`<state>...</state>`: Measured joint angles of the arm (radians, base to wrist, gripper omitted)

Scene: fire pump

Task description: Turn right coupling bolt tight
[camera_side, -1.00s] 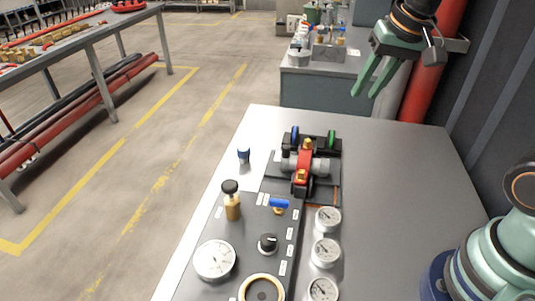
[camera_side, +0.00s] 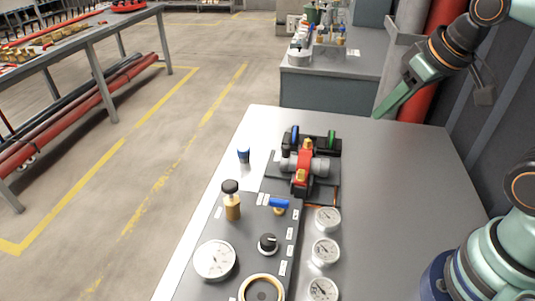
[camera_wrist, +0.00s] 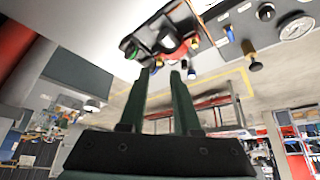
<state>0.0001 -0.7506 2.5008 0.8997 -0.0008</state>
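The coupling (camera_side: 304,160) is a red clamp around a grey pipe on a dark base plate on the bench. Two brass bolts show on it, one at the back (camera_side: 308,145) and one at the front (camera_side: 300,177). I cannot tell which is the right one. My gripper (camera_side: 383,108) is in the air behind and to the right of the coupling, tilted, touching nothing. In the wrist view my gripper (camera_wrist: 159,75) has its two fingers apart with nothing between. The coupling (camera_wrist: 168,42) shows there beyond the fingertips, small and partly blurred.
A panel with a blue valve handle (camera_side: 279,204), a black knob (camera_side: 268,243) and several gauges (camera_side: 326,251) lies in front of the coupling. A blue-capped item (camera_side: 243,154) stands at its left. The bench top right of the coupling is clear. A red pipe (camera_side: 420,97) stands by the wall.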

